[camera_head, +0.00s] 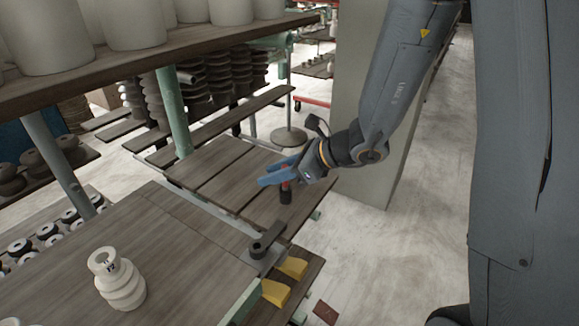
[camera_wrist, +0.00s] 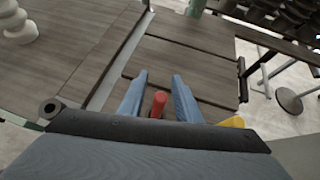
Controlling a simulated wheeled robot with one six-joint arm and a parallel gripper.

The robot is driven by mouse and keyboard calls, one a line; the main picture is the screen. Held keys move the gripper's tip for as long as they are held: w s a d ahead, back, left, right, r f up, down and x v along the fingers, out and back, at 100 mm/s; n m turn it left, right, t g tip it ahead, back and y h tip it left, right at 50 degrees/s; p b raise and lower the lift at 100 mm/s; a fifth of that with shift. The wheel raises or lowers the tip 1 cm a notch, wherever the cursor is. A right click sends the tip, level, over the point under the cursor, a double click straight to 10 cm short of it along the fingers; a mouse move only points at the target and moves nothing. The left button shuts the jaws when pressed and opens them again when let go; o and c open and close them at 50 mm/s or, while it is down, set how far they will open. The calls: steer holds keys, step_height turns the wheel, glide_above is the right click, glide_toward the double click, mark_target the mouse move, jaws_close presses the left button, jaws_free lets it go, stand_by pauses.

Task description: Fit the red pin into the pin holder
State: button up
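My gripper (camera_head: 272,176), with blue fingers, is up over the lower plank bench, fingers pointing left. The red pin (camera_wrist: 158,104) is between the fingers in the wrist view, its top showing and its lower part hidden. The pin holder (camera_head: 266,243), a dark bracket with a round socket, is at the worktable's right corner, below and left of the gripper. Its open ring (camera_wrist: 50,107) shows at left in the wrist view.
A white ribbed clay piece (camera_head: 118,278) stands on the worktable (camera_head: 185,240). A shelf of pale pots (camera_head: 130,25) overhangs the upper left. A green post (camera_head: 174,110) stands behind. Floor is open at right.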

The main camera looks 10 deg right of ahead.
steer(key=b+v, duration=0.1)
steer(key=v, duration=1.1)
steer(key=s+d+f+n+g+h, duration=0.2)
steer(key=s+f+n+g+h, duration=0.25)
steer(key=s+f+n, duration=0.45)
steer(key=s+d+n+h, duration=0.2)
steer(key=d+n+h, duration=0.3)
steer(key=n, duration=0.9)
steer(key=shift+s+d+n, duration=0.3)
steer(key=shift+d, duration=0.55)
steer(key=shift+a+r+h, duration=0.1)
steer(key=shift+h, duration=0.15)
